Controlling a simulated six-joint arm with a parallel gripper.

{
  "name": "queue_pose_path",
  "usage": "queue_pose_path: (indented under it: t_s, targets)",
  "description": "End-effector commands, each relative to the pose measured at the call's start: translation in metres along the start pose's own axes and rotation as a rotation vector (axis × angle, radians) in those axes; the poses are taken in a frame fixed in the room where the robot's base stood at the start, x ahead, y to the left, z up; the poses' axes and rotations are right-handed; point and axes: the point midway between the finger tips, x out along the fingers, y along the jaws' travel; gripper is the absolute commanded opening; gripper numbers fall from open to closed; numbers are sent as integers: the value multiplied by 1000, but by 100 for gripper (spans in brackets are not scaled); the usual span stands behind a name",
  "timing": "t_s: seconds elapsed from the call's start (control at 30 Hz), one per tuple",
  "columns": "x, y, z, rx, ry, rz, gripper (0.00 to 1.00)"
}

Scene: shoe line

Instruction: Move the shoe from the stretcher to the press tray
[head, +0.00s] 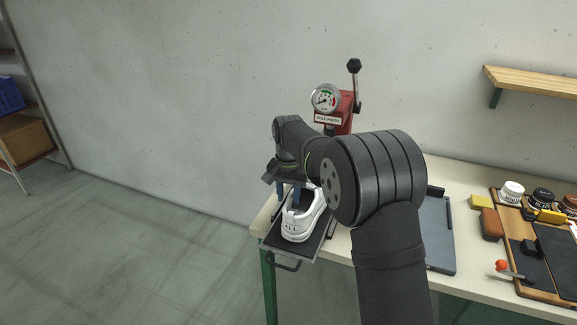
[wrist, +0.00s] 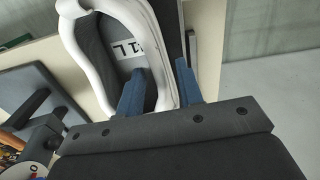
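The white shoe (head: 304,214) sits on the dark press tray (head: 293,254), with its toe toward the front. In the wrist view the shoe's white collar (wrist: 87,72) surrounds a grey inside with a black-and-white label. My gripper (head: 287,190) is at the shoe's far end in the head view. In the wrist view its blue fingers (wrist: 160,72) straddle one side of the collar, one over the inside and one outside. A small gap shows beside the outer finger, so the gripper looks open. The stretcher cannot be made out.
A red press with a gauge (head: 326,98) and lever stands behind the tray. My arm hides the table's middle.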

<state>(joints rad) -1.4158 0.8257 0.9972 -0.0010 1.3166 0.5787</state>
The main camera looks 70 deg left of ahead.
Motion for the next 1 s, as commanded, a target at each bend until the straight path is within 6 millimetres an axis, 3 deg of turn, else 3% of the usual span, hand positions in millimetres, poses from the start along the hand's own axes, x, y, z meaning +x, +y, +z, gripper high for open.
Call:
queue_pose_path:
  t_s: [0.3,0.5,0.7,1.0]
  targets:
    - [-80,0,-1,0,4,-2,33]
    - [-115,0,0,0,2,-1,33]
    - [-129,0,0,0,1,0,33]
    - [-130,0,0,0,0,0,33]
